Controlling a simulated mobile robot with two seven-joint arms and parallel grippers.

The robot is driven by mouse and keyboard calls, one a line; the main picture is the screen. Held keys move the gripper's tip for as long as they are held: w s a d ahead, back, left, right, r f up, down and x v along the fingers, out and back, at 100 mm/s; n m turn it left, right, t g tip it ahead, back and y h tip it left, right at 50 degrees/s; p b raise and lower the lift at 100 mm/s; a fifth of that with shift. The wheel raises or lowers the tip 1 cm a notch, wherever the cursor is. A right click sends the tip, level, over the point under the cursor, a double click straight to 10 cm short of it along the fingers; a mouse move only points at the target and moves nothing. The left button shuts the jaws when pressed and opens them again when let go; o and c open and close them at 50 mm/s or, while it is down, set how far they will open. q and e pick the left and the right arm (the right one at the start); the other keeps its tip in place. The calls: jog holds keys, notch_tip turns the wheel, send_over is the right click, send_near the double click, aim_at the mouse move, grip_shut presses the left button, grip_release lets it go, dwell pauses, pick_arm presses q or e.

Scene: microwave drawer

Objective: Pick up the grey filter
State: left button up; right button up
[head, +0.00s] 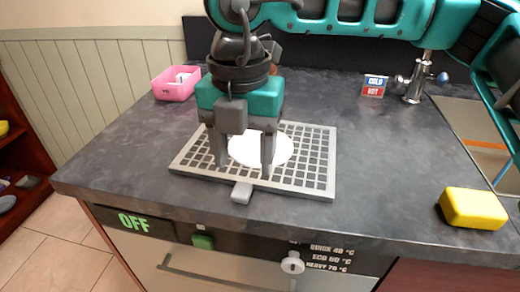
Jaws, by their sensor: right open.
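The grey filter (310,176) is a flat square grid lying on the dark countertop, with a small tab handle (241,193) at its front edge. A plain white round area (284,148) shows at its middle. My right gripper (245,167) points down over the filter, its two fingers apart with nothing visible between them. The fingers hide part of the grid and of the white area. I cannot tell whether the fingertips touch the filter. My left gripper is not in view.
A pink container (172,91) stands at the back left. A yellow sponge-like block (473,208) lies at the right, near the sink (470,115) and tap (416,83). A cold/hot sign (375,86) stands at the back.

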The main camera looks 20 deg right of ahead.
aim_at(241, 192)
jog(key=f, duration=0.3)
jog(key=a+f, duration=0.1)
jog(key=shift+s+f, duration=0.2)
jog(key=shift+s, duration=0.05)
jog(key=shift+d+f, duration=0.1)
jog(key=shift+f, duration=0.35)
grip_shut()
